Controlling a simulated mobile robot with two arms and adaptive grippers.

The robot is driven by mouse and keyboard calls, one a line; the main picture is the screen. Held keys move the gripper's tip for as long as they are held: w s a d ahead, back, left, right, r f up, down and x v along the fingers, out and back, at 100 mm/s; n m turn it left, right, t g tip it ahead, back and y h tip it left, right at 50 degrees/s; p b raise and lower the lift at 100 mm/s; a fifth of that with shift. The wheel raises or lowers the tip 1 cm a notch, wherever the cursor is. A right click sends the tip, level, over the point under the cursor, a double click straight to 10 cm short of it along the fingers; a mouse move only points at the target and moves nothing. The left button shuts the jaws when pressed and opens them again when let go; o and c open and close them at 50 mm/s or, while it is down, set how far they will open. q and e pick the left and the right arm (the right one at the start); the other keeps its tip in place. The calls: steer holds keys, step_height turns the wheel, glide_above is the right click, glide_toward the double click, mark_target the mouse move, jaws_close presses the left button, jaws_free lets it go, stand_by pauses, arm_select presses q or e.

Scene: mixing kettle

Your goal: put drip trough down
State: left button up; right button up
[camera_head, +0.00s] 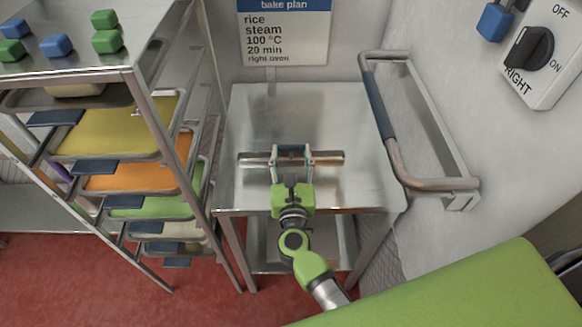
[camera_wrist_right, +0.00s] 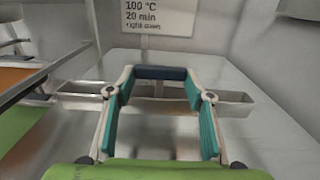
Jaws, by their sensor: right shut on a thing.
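The drip trough (camera_head: 326,158) is a long, narrow grey metal channel with a dark blue grip at its middle. It lies crosswise over the steel table (camera_head: 260,110), and I cannot tell whether it touches the top. My right gripper (camera_head: 292,155) is shut on the trough's middle, with a finger on each side of the blue grip. In the right wrist view, the trough (camera_wrist_right: 232,103) shows its open channel on both sides of the fingers, and the blue grip (camera_wrist_right: 160,73) spans between the fingertips. My left gripper is not in view.
A rack (camera_head: 160,90) with coloured trays stands left of the table. A bent metal rail (camera_head: 377,110) with a blue sleeve is on the right wall, near a rotary switch (camera_head: 532,46). A bake plan sign (camera_head: 284,35) hangs behind. The tabletop around the trough is clear.

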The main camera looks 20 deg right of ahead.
mark_target(291, 165)
steer(key=f+b, duration=0.1)
steer(key=f, duration=0.1)
steer(key=w+f+b, duration=0.1)
steer(key=f+b, duration=0.1)
steer(key=shift+d+f, duration=0.1)
steer(key=shift+s+b, duration=0.1)
steer(key=shift+b, duration=0.2)
steer(key=o, duration=1.2)
steer(key=shift+r, duration=0.2)
